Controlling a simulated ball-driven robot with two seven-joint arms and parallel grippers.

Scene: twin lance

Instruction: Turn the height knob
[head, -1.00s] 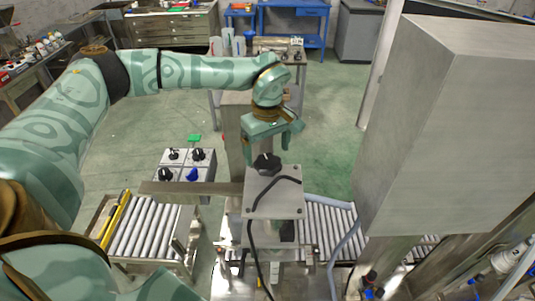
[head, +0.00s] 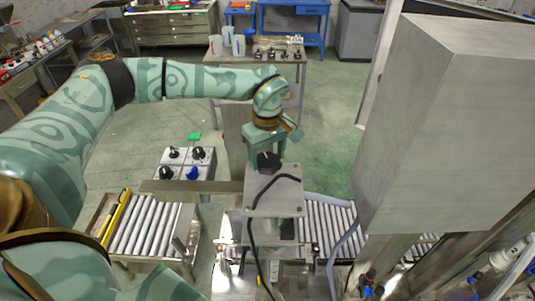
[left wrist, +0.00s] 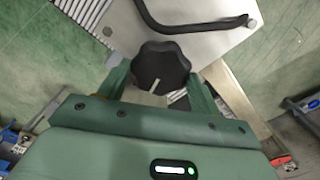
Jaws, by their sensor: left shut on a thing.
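The height knob, a black lobed knob (head: 268,162), sits on top of a grey metal box (head: 275,198) in the middle of the head view. My left gripper (head: 265,158) reaches down over it from above and behind. In the left wrist view the knob (left wrist: 160,68) lies between the two green fingers (left wrist: 158,90), with a light pointer mark on its near side. The left gripper is shut on the knob. My right gripper is not in view.
A control panel (head: 185,164) with several small knobs stands left of the box. Roller conveyors run left (head: 146,228) and right (head: 325,222). A large grey cabinet (head: 440,130) blocks the right side. A black cable (head: 254,250) hangs over the box.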

